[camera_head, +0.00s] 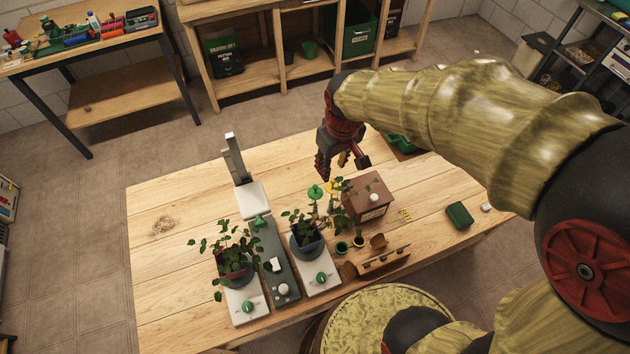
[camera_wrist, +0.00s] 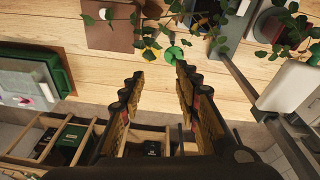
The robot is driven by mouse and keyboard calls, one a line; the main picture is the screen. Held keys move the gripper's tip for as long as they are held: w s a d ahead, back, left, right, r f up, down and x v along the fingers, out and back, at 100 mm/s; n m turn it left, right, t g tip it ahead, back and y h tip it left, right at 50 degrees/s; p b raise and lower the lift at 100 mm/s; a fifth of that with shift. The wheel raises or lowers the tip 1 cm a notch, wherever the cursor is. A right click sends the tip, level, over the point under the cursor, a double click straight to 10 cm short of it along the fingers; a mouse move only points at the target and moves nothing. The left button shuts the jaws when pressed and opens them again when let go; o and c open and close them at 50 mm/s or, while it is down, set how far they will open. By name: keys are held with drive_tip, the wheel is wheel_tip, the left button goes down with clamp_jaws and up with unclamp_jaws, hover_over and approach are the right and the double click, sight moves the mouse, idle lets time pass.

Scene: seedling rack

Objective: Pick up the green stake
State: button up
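The green stake (camera_head: 315,192) shows as a round green head amid the plants, left of a brown box on the wooden table. Its head also shows in the wrist view (camera_wrist: 173,53), just beyond my fingertips. A yellow head (camera_head: 332,187) is close beside it and also shows in the wrist view (camera_wrist: 150,51). Leaves and pots hide their lower parts. My gripper (camera_head: 342,168) is open and empty, above and behind the stake heads in the head view. Its two fingers (camera_wrist: 158,78) are spread apart in the wrist view and touch nothing.
A potted plant (camera_head: 305,240) stands next to the stakes, and another (camera_head: 233,262) is further left. The brown box (camera_head: 367,197) is to the right. A grey upright post (camera_head: 234,158) rises at the back left. The table's left part is mostly clear.

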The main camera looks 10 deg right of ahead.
drive_tip(key=n+g+p, duration=0.2)
drive_tip(key=p, duration=0.5)
hover_over(315, 186)
wheel_tip(315, 186, down, 5)
drive_tip(key=shift+w+d+f, duration=0.1)
drive_tip(key=shift+w, duration=0.05)
drive_tip(key=shift+f, duration=0.7)
wheel_tip(315, 186, down, 7)
drive_tip(key=shift+f+p, duration=0.2)
drive_tip(key=shift+p, duration=0.1)
drive_tip(key=shift+c, duration=1.2)
drive_tip(key=c, duration=0.6)
